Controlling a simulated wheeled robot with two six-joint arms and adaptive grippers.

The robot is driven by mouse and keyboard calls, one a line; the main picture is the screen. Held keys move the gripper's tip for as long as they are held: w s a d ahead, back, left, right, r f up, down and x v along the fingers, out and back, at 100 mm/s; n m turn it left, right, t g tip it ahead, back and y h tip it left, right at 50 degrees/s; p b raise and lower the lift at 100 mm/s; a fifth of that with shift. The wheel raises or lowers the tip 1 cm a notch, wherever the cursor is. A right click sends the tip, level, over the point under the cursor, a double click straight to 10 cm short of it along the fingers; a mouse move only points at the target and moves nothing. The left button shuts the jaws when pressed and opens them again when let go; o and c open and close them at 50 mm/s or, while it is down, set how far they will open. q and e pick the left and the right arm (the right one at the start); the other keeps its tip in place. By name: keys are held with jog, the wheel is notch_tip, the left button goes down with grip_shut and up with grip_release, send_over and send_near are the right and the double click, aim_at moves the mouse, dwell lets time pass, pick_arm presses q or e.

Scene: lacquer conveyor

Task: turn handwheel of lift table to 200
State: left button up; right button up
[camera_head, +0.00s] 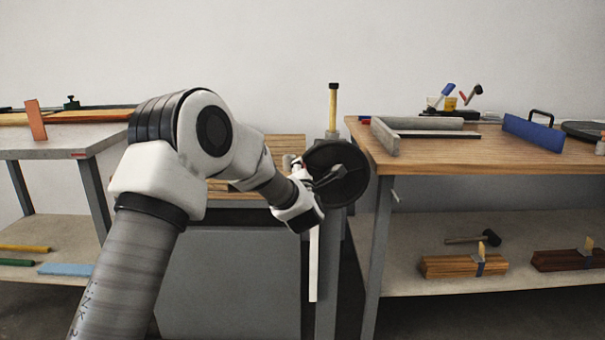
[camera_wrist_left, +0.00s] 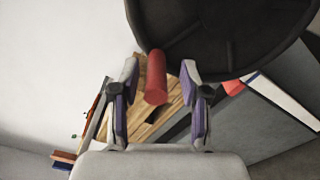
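The black handwheel (camera_head: 352,182) stands upright at the right side of the lift table (camera_head: 230,275) in the head view. It fills the top of the left wrist view (camera_wrist_left: 235,25). Its red handle (camera_wrist_left: 155,80) sticks out toward my left gripper (camera_wrist_left: 158,75). The two fingers stand apart on either side of the handle, with a visible gap at each side, so the gripper is open around it. In the head view my left gripper (camera_head: 314,182) is in front of the wheel and partly covers it. The right gripper is not in view. No readable 200 mark shows.
A yellow post with a black cap (camera_head: 333,105) rises behind the wheel. A white strip (camera_head: 314,270) hangs below it. A wooden workbench (camera_head: 450,150) with tools stands close on the right, another bench (camera_head: 60,143) on the left. The wall behind is bare.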

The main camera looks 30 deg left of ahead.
pick_arm(q)
jog(key=shift+r, duration=0.1)
jog(key=v, duration=1.2)
